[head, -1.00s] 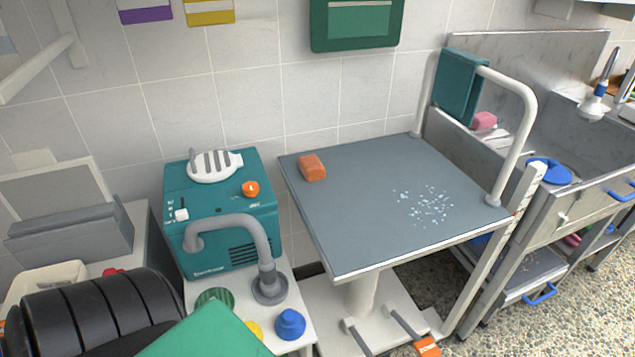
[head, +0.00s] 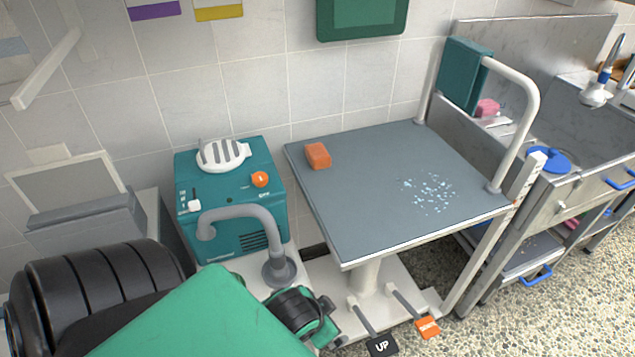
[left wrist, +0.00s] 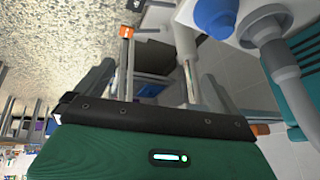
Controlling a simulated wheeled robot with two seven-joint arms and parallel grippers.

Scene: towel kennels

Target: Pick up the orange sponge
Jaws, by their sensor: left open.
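The orange sponge (head: 318,156) lies on the grey top of the table (head: 390,215), near its back left corner. Nothing touches it from above. My left arm comes in from the lower left of the head view, well short of the sponge, and its fingertips cannot be made out there. In the left wrist view my left gripper (left wrist: 155,88) shows two grey fingers spread apart with nothing held between them. The sponge is not seen in that view. My right gripper is in neither view.
A teal dryer (head: 230,205) with a grey hose (head: 250,215) stands left of the table. Water drops (head: 428,193) lie on the right part of the tabletop.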

